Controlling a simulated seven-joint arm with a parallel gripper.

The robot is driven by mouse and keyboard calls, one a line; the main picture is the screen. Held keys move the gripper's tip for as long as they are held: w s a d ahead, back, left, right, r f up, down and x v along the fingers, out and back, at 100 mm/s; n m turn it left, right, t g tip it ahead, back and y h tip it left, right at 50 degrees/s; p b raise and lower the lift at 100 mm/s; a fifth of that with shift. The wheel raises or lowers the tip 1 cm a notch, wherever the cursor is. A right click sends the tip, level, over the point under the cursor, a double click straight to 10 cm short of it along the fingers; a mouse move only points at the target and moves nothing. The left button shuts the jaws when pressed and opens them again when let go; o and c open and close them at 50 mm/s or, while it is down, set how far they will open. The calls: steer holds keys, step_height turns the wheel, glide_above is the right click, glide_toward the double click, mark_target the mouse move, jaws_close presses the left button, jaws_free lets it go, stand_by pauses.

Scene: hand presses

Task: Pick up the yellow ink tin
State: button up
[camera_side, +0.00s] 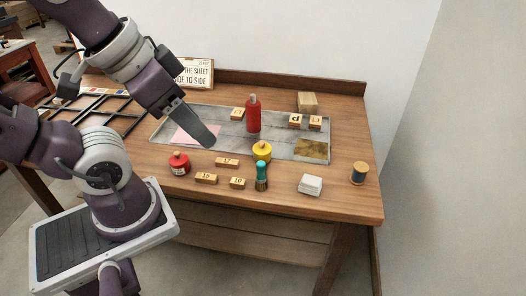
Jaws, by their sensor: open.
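A red bottle (253,115) stands behind the tin. A red tin (179,164) and several lettered wooden blocks (227,162) lie left and in front. A white block (310,185) and a thread spool (358,174) are at the right.

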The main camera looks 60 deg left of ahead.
steer(key=o, duration=0.5)
